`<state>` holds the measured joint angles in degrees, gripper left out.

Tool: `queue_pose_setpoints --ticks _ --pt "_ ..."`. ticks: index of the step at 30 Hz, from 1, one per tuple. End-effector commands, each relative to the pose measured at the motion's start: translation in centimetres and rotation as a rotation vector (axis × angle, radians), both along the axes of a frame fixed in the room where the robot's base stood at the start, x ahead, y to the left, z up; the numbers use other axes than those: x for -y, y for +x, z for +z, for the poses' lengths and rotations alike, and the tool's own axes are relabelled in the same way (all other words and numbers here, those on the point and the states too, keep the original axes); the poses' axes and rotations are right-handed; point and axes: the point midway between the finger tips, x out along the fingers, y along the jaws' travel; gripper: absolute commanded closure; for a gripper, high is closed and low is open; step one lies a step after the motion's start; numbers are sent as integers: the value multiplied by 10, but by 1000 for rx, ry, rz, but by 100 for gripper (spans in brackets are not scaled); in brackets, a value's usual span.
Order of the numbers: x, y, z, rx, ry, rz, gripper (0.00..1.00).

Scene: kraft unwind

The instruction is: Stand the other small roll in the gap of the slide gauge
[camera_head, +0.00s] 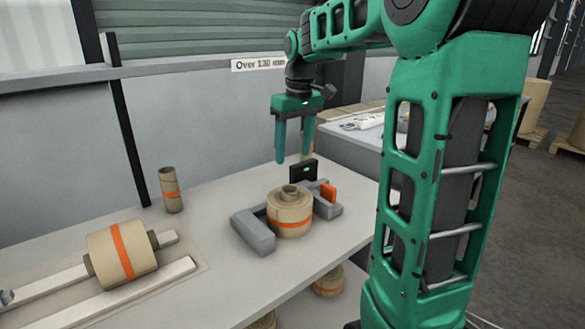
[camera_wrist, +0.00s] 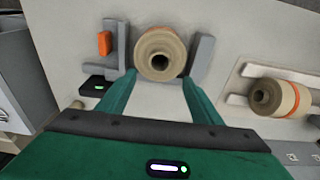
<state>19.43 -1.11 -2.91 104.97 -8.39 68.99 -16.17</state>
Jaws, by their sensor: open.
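The slide gauge (camera_head: 255,232) lies on the table, with grey jaws, an orange block (camera_head: 328,192) and a black display (camera_head: 303,171) with a green light. A kraft roll with an orange band (camera_head: 290,213) stands upright between its jaws; its open core faces up in the wrist view (camera_wrist: 161,50). Whether both jaws touch it, I cannot tell. A second banded roll (camera_head: 108,256) lies on its side on two pale rails; it also shows in the wrist view (camera_wrist: 272,97). My gripper (camera_head: 293,158) is open and empty above the gauge, fingers pointing down.
A slim tube with an orange band (camera_head: 172,190) stands near the black post (camera_head: 128,125) at the back left. More rolls (camera_head: 328,281) sit below the table. The table between rails and gauge is clear.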

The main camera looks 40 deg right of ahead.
Motion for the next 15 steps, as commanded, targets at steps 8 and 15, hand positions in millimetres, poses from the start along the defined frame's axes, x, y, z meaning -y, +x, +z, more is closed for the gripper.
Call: queue_pose_setpoints --ticks 8,15 --pt "-8 -86 -29 -33 13 -183 40" --pt "-22 -211 -93 -88 31 -447 40"
